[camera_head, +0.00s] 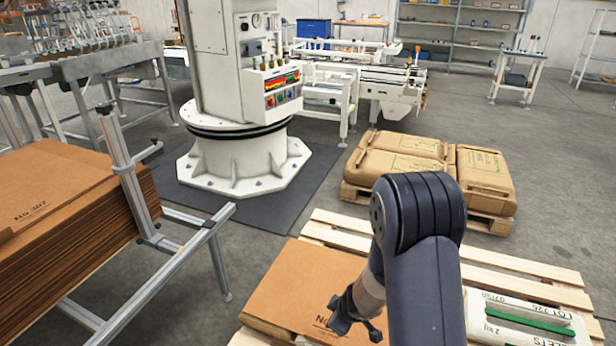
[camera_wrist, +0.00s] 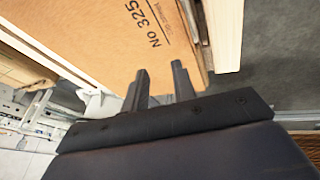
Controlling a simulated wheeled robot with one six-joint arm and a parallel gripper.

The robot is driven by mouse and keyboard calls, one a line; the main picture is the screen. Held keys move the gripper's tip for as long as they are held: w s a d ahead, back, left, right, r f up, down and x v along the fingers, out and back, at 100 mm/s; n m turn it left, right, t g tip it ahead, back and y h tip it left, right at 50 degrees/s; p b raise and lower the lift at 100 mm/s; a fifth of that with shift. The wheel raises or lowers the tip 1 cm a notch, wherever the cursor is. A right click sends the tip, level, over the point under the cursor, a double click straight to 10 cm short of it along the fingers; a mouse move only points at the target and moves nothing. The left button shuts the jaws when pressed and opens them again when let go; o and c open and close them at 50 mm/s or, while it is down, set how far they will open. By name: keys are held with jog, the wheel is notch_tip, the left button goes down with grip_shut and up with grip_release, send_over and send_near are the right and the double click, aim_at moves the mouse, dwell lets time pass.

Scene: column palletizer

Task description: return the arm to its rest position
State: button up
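My gripper (camera_head: 356,312) hangs at the end of my dark arm in the lower middle of the head view, over the near pallet. In the wrist view its two dark fingers (camera_wrist: 158,70) stand apart with nothing between them. A brown cardboard sheet (camera_head: 295,280) lies on the near pallet beneath and beside the gripper. It shows in the wrist view (camera_wrist: 115,35) with the print "No 325". The gap between the fingertips and the sheet is hard to judge. My arm hides part of the pallet and the sheet's right side.
The wooden near pallet (camera_head: 530,282) also bears a white bag (camera_head: 490,303) with a green stripe. Behind it, brown sacks (camera_head: 405,165) lie on another pallet. A cardboard stack (camera_head: 70,190) with a metal frame (camera_head: 140,200) stands left. A white column machine (camera_head: 235,160) stands behind. Floor is clear at right.

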jog(key=s+d+r+m+h+p, duration=0.2)
jog(key=d+r+m+h+p, duration=0.3)
jog(key=d+r+m+p, duration=0.3)
jog(key=d+r+m, duration=0.4)
jog(key=d+r, duration=0.2)
jog(key=shift+d+r+m+p, duration=0.25)
jog(key=shift+r+m+p, duration=0.05)
jog(key=shift+m+p, duration=0.1)
jog(key=shift+s, duration=0.15)
